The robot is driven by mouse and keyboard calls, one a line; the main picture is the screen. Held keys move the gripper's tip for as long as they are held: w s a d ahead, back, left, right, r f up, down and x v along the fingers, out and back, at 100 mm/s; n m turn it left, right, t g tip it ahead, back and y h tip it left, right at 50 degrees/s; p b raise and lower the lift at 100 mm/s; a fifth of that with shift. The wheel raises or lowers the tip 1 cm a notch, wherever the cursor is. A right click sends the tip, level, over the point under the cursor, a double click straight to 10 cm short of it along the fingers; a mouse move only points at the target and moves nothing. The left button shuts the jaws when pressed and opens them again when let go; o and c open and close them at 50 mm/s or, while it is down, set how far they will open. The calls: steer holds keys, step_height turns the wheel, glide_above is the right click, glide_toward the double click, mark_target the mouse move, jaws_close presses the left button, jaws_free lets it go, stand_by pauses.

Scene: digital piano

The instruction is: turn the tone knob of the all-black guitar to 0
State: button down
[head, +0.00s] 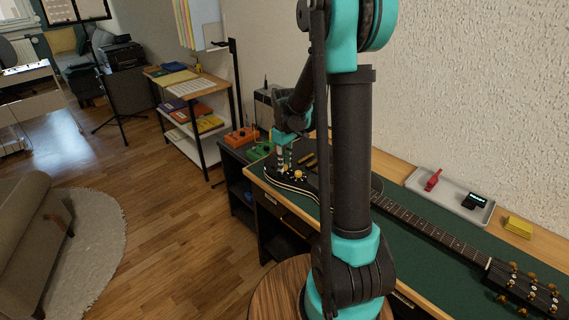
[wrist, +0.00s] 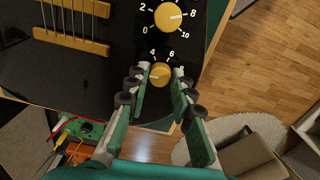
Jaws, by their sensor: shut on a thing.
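The black guitar (head: 302,184) lies flat on the workbench, with pale edging, its neck running to the right and gold tuners on its black headstock. In the wrist view its glossy body (wrist: 112,65) carries two gold knobs with white number dials. The upper knob (wrist: 168,16) stands free, its mark pointing near 8. The lower knob (wrist: 159,77) sits between the fingers of my gripper (wrist: 161,72), which is shut on it. Its dial shows 4, 6 and 8; the rest is hidden. I cannot read its pointer or any name for it. My gripper (head: 284,159) also shows low over the body in the head view.
A green mat (head: 425,262) covers the bench. A grey tray (head: 451,193) holds a red clip (head: 433,180) and a small black device (head: 474,201); a yellow block (head: 518,227) lies beside it. Orange and green boxes (head: 241,137) stand beyond the body. A round wooden stool (head: 284,290) is in front.

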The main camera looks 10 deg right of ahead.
steer(key=n, duration=0.4)
steer(key=shift+n, duration=2.2)
steer(key=c, duration=1.3)
jaws_free()
step_height(320, 180, up, 12)
